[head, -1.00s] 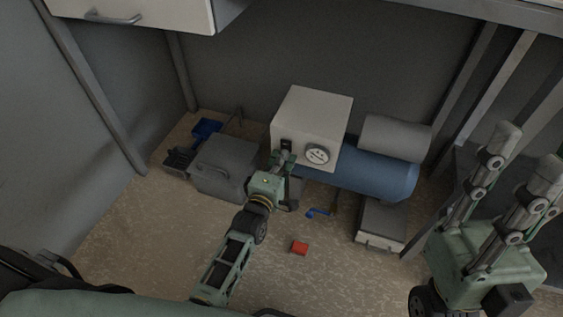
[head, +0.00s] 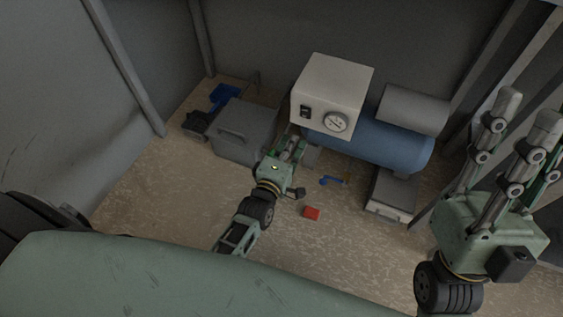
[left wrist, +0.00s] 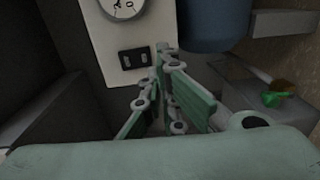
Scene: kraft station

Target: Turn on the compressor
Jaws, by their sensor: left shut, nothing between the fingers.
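The compressor has a blue tank (head: 375,143) and a white box (head: 335,80) with a round gauge (head: 336,122) on its front. A black switch (head: 305,111) sits left of the gauge. It also shows in the left wrist view (left wrist: 134,59), but I cannot tell its position. My left gripper (head: 297,138) is shut and empty, just below the switch and apart from it in the head view. In the left wrist view its fingertips (left wrist: 164,50) are just right of the switch. My right gripper (head: 520,105) is raised at the right, fingers apart, empty, far from the compressor.
A grey case (head: 245,131) stands left of the compressor, with a blue object (head: 224,95) behind it. A red block (head: 312,213) and a small blue tool (head: 333,180) lie on the floor. A small grey box (head: 391,194) sits at right. Posts and walls enclose the area.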

